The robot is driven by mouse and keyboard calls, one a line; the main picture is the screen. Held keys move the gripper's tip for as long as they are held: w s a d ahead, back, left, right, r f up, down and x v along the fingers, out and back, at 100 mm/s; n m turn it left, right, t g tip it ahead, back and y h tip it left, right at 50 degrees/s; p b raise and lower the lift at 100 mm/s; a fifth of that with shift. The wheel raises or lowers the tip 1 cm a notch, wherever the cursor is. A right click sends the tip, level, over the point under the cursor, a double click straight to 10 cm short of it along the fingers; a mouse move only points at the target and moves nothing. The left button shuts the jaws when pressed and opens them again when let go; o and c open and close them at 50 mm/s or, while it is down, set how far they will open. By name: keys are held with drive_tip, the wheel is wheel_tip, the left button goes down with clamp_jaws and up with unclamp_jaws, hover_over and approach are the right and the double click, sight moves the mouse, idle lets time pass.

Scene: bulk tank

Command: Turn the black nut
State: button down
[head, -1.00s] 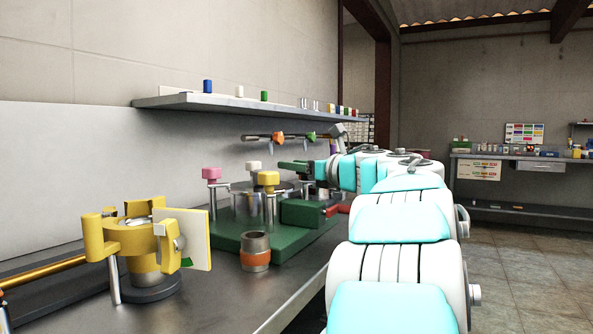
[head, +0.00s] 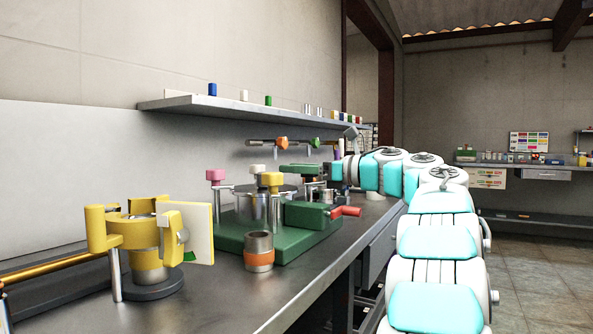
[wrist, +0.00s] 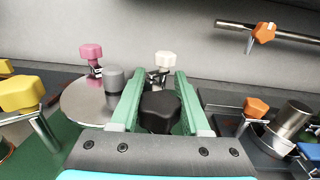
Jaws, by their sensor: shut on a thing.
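The black nut (wrist: 160,112) shows in the wrist view between the two green fingers of my gripper (wrist: 157,90). The fingers are shut on its sides. In the head view my gripper (head: 302,169) reaches in from the right over the far right side of the green fixture (head: 228,246). The nut cannot be made out there, and what is under it is hidden in both views.
Pink (wrist: 90,52), white (wrist: 165,58) and yellow (wrist: 21,93) knobs stand around the round metal lid (wrist: 84,104). An orange knob (wrist: 256,106) is to the right. A yellow clamp (head: 135,235) and a metal cup (head: 258,250) stand on the bench's near side.

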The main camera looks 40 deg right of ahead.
idle(0.3)
drive_tip(key=shift+c, duration=1.9)
unclamp_jaws()
drive_tip(key=v, duration=0.7)
drive_tip(key=shift+s+d+b, duration=0.2)
drive_tip(key=shift+s+b, duration=0.1)
drive_tip(key=shift+b, duration=0.05)
